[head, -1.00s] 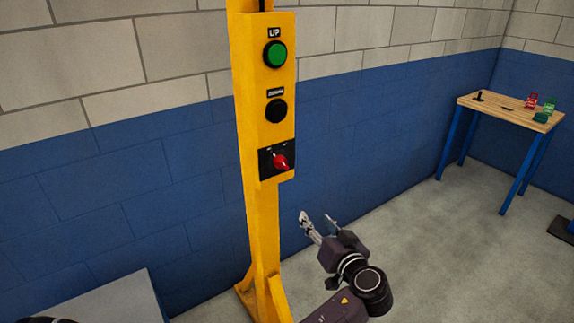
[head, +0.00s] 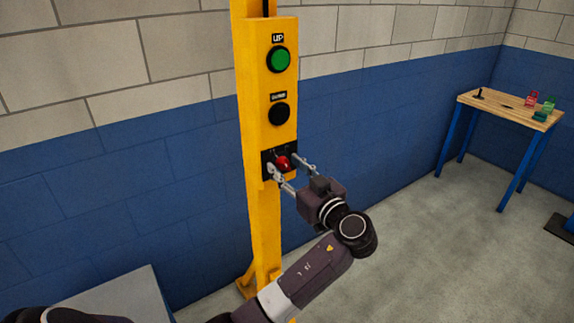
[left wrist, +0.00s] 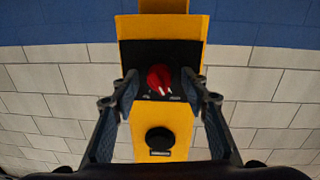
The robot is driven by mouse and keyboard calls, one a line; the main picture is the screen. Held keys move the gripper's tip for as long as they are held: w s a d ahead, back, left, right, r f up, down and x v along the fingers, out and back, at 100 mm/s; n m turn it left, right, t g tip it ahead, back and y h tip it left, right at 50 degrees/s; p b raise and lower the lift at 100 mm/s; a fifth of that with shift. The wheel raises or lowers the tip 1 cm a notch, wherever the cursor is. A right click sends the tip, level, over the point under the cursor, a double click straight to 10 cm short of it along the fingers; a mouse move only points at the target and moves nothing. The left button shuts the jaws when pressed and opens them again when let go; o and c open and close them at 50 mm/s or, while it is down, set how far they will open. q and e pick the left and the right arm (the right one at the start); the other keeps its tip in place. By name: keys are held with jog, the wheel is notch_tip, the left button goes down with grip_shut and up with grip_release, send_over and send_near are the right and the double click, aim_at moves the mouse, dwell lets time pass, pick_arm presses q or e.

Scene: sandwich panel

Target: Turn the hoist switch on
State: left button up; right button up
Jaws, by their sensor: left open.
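The hoist switch is a red rotary knob (head: 283,162) on a black plate, low on the yellow control post (head: 264,230). It also shows in the left wrist view, where the red knob (left wrist: 160,78) appears upside down with white marks. My left gripper (head: 292,170) is open, with one finger on each side of the knob. In the left wrist view, the fingers stand apart from the knob with gaps on both sides. The plate's markings are too small to read. My right gripper is not in view.
A green UP button (head: 279,59) and a black button (head: 278,113) sit above the knob on the post. A wooden table (head: 510,108) with small objects stands at the far right. A grey surface (head: 120,297) is at the lower left.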

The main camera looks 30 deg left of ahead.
pick_arm(q)
grip_shut()
dwell(0.3)
